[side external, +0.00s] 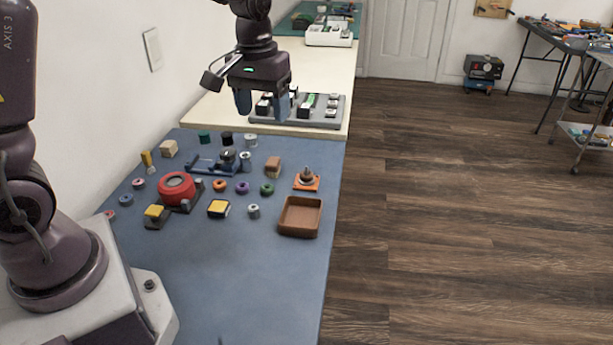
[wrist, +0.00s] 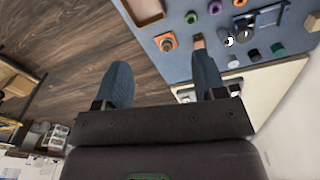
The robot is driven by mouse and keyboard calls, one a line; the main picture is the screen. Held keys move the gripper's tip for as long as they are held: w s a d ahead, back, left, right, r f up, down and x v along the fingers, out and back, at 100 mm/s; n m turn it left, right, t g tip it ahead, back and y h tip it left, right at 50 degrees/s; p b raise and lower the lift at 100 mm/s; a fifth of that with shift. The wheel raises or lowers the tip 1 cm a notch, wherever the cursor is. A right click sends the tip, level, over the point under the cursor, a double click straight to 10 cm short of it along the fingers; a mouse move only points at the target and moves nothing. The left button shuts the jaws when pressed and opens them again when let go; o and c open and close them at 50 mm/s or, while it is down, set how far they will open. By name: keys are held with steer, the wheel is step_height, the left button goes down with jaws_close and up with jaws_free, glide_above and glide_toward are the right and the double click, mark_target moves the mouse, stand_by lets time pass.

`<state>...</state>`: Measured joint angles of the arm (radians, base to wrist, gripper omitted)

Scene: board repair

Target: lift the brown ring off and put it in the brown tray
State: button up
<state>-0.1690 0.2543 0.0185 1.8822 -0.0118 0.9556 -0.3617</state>
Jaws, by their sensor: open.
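The brown tray (side external: 300,216) is empty and sits near the right edge of the blue mat. Behind it stands an orange base (side external: 314,187) with a dark brownish ring-shaped piece (side external: 306,177) on it. I take this piece for the brown ring, but its colour and fit are hard to make out. The orange base also shows in the wrist view (wrist: 172,47), and the tray shows at the top edge (wrist: 147,10). My gripper (side external: 262,105) is open and empty, high up beyond the orange base. Its two blue fingers (wrist: 162,66) hold nothing in the wrist view.
A brown block (side external: 273,164), green, purple and orange rings, and a red round part (side external: 176,187) lie left of the orange base. A grey rack (side external: 330,122) stands on the cream table behind. The front of the mat is clear.

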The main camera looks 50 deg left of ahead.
steer(key=w+a+f+n+g, duration=0.1)
steer(key=w+a+f+n, duration=0.2)
steer(key=w+f+n, duration=0.25)
steer(key=w+a+f+n, duration=0.4)
steer(key=w+f, duration=0.2)
steer(key=f, duration=0.1)
steer(key=n, duration=0.6)
glide_above(307, 167)
steer(key=shift+n, duration=0.35)
steer(key=f, duration=0.7)
steer(key=shift+w+a, duration=0.2)
steer(key=shift+a, duration=0.05)
steer(key=shift+s+d+f, duration=0.1)
steer(key=shift+f, duration=1.25)
steer(key=shift+s+d+f, duration=0.1)
steer(key=shift+f, duration=1.2)
steer(key=c, duration=1)
step_height(307, 167, up, 10)
steer(key=shift+r, duration=0.1)
